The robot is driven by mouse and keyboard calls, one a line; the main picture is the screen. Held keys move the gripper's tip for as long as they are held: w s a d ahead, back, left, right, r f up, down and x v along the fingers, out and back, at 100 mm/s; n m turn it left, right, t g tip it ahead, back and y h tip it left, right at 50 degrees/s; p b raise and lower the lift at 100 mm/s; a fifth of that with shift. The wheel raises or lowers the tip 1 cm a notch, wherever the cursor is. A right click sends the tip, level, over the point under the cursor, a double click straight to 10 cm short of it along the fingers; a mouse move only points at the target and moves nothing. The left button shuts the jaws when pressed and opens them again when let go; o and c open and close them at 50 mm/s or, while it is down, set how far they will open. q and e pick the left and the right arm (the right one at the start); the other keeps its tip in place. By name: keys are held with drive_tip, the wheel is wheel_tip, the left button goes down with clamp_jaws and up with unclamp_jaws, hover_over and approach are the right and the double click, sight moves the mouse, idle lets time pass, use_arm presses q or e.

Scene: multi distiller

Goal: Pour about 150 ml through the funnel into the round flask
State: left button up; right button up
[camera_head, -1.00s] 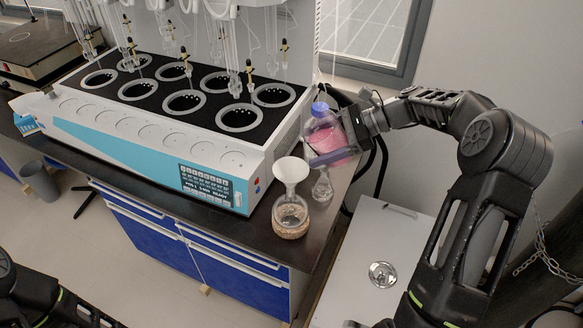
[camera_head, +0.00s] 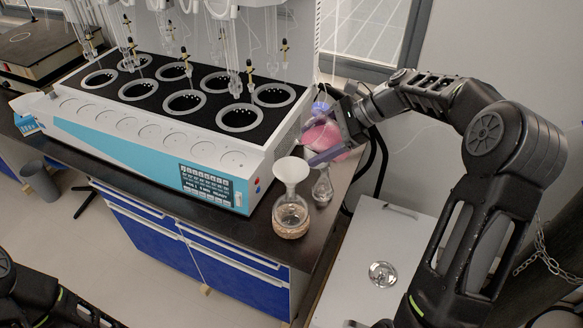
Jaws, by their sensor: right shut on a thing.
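My right gripper (camera_head: 338,143) is shut on a clear bottle of pink liquid (camera_head: 321,133) with a blue cap or neck at the back right of the bench. The bottle is partly hidden by the gripper and now looks tilted. A white funnel (camera_head: 291,171) sits in the neck of the round flask (camera_head: 291,217) at the bench's front right corner. The flask rests on a tan base or holds tan contents; I cannot tell which. The bottle is behind and to the right of the funnel, apart from it. My left arm shows at the lower left, but its fingertips are not in view.
A small clear flask (camera_head: 322,188) stands right of the funnel, just below the bottle. The large white and blue distiller (camera_head: 160,140) fills the bench to the left. A steel sink top (camera_head: 365,265) lies at the right.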

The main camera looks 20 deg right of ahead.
drive_tip(key=shift+w+a+r, duration=0.1)
drive_tip(key=shift+w, duration=0.05)
drive_tip(key=shift+r+h, duration=0.1)
drive_tip(key=shift+h, duration=0.3)
drive_tip(key=shift+d+f+n+h+b, duration=0.15)
drive_tip(key=shift+f+h+b, duration=0.15)
drive_tip(key=shift+h, duration=0.35)
drive_tip(key=shift+d+f+n+h+b, duration=0.15)
drive_tip(key=shift+h+b, duration=0.2)
drive_tip(key=shift+h, duration=0.3)
idle(6.2)
